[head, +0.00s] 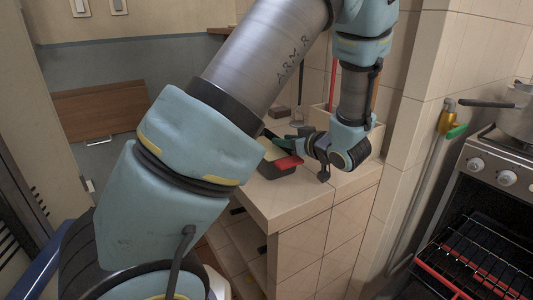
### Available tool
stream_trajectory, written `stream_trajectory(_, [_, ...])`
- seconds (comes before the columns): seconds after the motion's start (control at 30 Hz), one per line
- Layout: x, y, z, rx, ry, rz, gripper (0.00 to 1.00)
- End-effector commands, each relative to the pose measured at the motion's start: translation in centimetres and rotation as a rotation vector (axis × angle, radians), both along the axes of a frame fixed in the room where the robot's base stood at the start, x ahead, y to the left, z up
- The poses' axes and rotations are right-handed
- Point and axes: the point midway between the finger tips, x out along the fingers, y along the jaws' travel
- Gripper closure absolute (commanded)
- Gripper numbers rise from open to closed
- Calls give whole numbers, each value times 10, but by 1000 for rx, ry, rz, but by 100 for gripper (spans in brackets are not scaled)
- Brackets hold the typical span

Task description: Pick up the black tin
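A small dark tin (272,168) sits on the tiled counter near its front left edge, partly covered by my arm. A red piece (289,162) shows at its right side; I cannot tell whether it belongs to the tin. My gripper (293,142) reaches in from the right, close beside and above the tin. Its fingers point left toward the tin. Whether they touch it, and how far apart they are, is too small to tell.
A beige holder (322,117) with long-handled utensils stands behind my gripper. A small brown block (280,112) lies at the back of the counter (290,205). A tiled wall rises close on the right. Beyond it is a stove with an open oven rack (475,258).

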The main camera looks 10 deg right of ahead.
Motion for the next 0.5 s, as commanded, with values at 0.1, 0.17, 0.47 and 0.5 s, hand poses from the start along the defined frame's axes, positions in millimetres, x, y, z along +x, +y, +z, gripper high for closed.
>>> stream_trajectory(0.1, [1,0,0,0,0,0,60])
stream_trajectory(0.17, [0,0,0,0,0,0,60])
stream_trajectory(0.47, [0,0,0,0,0,-1,90])
stream_trajectory(0.5, [0,0,0,0,0,-1,95])
